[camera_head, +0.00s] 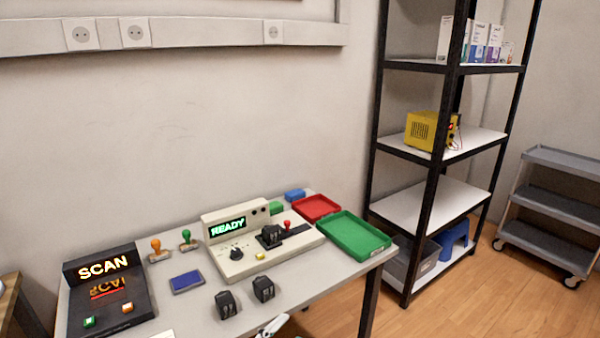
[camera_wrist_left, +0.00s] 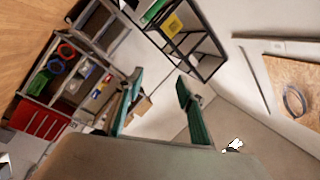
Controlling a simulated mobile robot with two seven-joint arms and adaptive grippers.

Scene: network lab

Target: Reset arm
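My left gripper (camera_wrist_left: 160,80) shows in the left wrist view. Its two green-padded fingers stand apart with nothing between them, and it points out over the room, touching nothing. It does not clearly show in the head view. I cannot make out my right gripper in either view. A pale piece (camera_head: 272,325) at the bottom edge of the head view is too cut off to identify.
The table (camera_head: 190,318) holds a SCAN station (camera_head: 105,300), a READY tester (camera_head: 232,262), two black blocks (camera_head: 227,305), a blue pad (camera_head: 186,282), stamps, a red tray (camera_head: 316,206) and a green tray (camera_head: 352,238). A shelf rack (camera_head: 435,205) and grey cart (camera_head: 550,210) stand right.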

